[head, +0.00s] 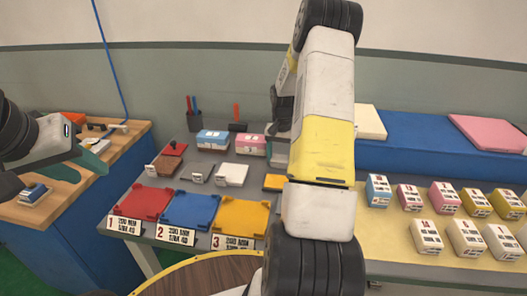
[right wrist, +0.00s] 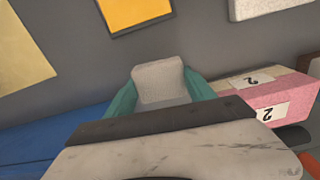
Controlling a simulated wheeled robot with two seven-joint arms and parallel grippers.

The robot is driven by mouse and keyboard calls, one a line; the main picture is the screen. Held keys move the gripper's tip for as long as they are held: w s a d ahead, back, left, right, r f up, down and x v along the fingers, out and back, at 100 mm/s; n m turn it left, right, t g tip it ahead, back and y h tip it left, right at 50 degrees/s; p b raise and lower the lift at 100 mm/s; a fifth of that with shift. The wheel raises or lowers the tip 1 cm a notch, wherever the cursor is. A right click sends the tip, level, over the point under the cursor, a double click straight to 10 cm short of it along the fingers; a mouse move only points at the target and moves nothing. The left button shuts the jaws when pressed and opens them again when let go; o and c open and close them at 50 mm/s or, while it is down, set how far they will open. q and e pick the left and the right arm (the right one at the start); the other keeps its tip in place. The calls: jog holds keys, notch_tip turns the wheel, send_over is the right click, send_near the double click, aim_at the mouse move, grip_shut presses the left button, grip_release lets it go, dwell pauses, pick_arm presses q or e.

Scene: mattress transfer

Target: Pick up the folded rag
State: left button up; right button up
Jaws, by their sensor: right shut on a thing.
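The folded rag (right wrist: 158,82) is a pale grey, block-like bundle in the right wrist view. My right gripper (right wrist: 160,92) has its teal fingers on either side of it and is shut on it. In the head view my right arm hides this gripper and most of what is around it. My left gripper (head: 78,167) is at the left, over the wooden bench, with its teal fingers apart and nothing seen between them.
A pink box (right wrist: 275,95) marked 2 lies close right of my right gripper. The grey table holds a red tray (head: 143,203), a blue tray (head: 190,209) and a yellow tray (head: 243,215). Several small boxes stand at right, before a blue platform (head: 415,140).

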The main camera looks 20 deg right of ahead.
aim_at(281, 158)
jog(key=shift+r, duration=0.6)
notch_tip(281, 158, up, 2)
jog(key=shift+r, duration=0.1)
jog(key=s, duration=0.5)
jog(key=s+r, duration=0.1)
jog(key=s, duration=1)
jog(key=shift+d+r, duration=0.3)
jog(key=shift+d, duration=0.1)
